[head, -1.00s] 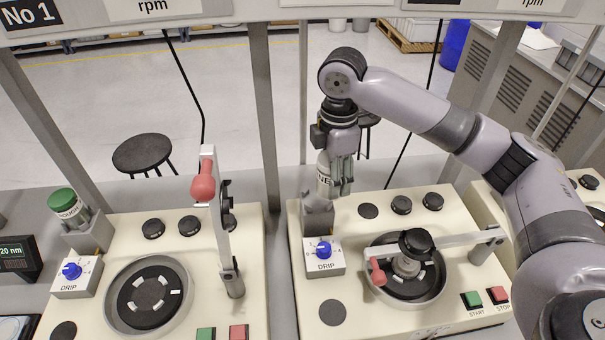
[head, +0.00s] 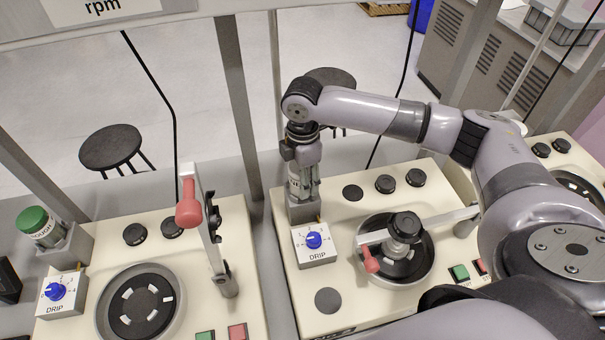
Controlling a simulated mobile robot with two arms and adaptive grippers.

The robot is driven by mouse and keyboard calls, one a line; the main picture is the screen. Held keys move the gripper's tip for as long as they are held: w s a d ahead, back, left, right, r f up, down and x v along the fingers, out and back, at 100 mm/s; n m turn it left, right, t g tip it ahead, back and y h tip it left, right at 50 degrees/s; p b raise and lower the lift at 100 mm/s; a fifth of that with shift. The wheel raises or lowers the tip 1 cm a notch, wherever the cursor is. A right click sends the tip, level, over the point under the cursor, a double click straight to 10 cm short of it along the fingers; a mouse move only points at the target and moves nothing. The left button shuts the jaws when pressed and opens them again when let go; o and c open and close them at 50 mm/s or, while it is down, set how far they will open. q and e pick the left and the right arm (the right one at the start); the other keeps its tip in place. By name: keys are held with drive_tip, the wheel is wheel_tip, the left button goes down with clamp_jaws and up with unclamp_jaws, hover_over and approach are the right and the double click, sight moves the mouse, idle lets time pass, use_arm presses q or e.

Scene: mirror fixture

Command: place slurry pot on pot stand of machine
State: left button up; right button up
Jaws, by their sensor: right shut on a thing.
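My right gripper (head: 302,182) points down at the back left of the right machine (head: 340,300). It is shut on the slurry pot (head: 294,190), a pale cylinder mostly hidden by the fingers. The pot is upright, its lower end at the grey pot stand (head: 303,213) behind the blue drip knob (head: 313,240). I cannot tell how deep it sits in the stand. My left gripper is not in view.
The right machine's arm with red handle (head: 370,259) lies over its round plate (head: 397,265). The left machine has a raised arm with red handle (head: 188,205) and a green-capped pot (head: 37,225) in its stand. Uprights (head: 238,110) stand behind.

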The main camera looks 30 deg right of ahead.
drive_tip(key=o, duration=1.1)
drive_tip(key=shift+f, duration=0.1)
drive_tip(key=o, duration=0.4)
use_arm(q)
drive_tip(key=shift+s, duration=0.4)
use_arm(e)
drive_tip(key=shift+r, duration=0.3)
wheel_tip(320, 180, up, 10)
drive_tip(key=b, duration=0.3)
drive_tip(key=shift+r, duration=0.2)
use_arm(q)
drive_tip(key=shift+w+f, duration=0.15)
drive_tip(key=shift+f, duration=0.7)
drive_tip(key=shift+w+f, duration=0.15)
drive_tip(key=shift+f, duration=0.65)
use_arm(e)
drive_tip(key=shift+r, duration=0.6)
